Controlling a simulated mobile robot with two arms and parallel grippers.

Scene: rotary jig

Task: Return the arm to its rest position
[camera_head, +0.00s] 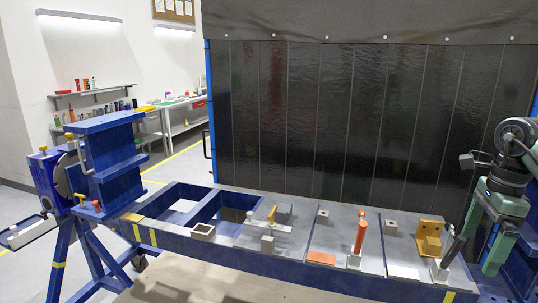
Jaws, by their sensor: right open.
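My right arm comes in at the right edge, and its green and black right gripper (475,258) points down over the right end of the blue bench (270,256). Its fingers are apart, with nothing seen between them. One finger is close to a small white block holder (438,270) in the picture; I cannot tell whether they touch. A yellow-orange angle bracket (429,238) stands just left of the gripper. My left gripper is not in view.
A blue rotary jig (110,160) stands on blue legs at the left. An upright orange-handled tool (360,237) and several small blocks stand on the bench. A dark strip curtain (340,120) hangs behind it. Wall shelves (95,92) are at the back left.

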